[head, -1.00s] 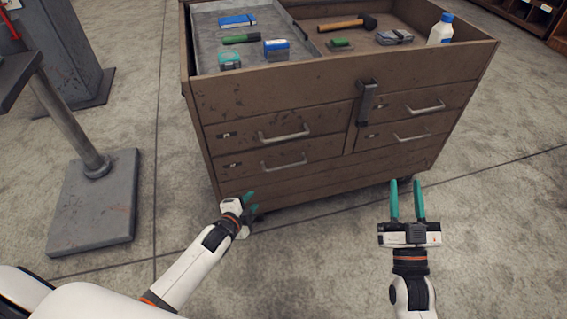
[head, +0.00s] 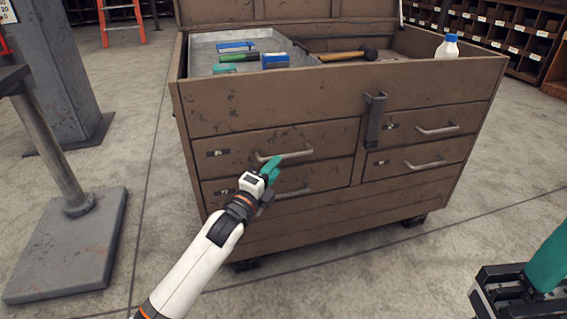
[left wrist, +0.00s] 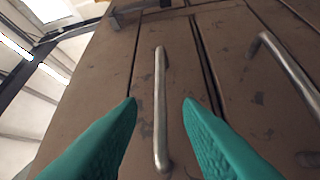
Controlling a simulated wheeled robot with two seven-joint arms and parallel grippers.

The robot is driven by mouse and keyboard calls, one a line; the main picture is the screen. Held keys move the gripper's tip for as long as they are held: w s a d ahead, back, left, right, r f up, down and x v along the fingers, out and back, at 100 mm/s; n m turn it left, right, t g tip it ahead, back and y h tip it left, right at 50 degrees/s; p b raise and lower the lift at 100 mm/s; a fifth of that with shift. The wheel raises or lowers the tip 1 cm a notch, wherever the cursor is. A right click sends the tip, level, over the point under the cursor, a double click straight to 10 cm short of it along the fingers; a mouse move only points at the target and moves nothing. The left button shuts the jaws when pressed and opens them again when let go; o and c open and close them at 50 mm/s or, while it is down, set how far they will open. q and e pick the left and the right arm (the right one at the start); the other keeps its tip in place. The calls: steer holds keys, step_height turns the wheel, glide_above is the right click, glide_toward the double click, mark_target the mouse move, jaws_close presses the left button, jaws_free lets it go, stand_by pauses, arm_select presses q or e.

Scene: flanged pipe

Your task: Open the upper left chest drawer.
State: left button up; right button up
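The upper left drawer (head: 333,141) of the brown metal chest is closed, its front flush with the chest. Its pale bar handle (head: 292,155) shows in the head view. My left gripper (head: 272,170) is at the lower left of this handle. In the left wrist view the handle (left wrist: 160,110) lies between my two teal fingers, which are open with a gap on each side. The lower left drawer's handle (left wrist: 285,68) is to the right there. My right gripper (head: 525,275) is partly cut off at the bottom right, away from the chest; only one finger shows clearly.
The chest's top is open, with a grey tray (head: 205,62), a hammer (head: 345,56) and a white bottle (head: 447,47). A dark latch (head: 375,120) hangs on the front. A stand with a square base (head: 70,250) is at left. Floor before the chest is clear.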

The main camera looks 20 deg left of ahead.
mark_target(283, 157)
arm_select(q)
steer(key=b+x, duration=0.1)
steer(key=x, duration=0.4)
steer(key=shift+w+b, duration=0.35)
jaws_close()
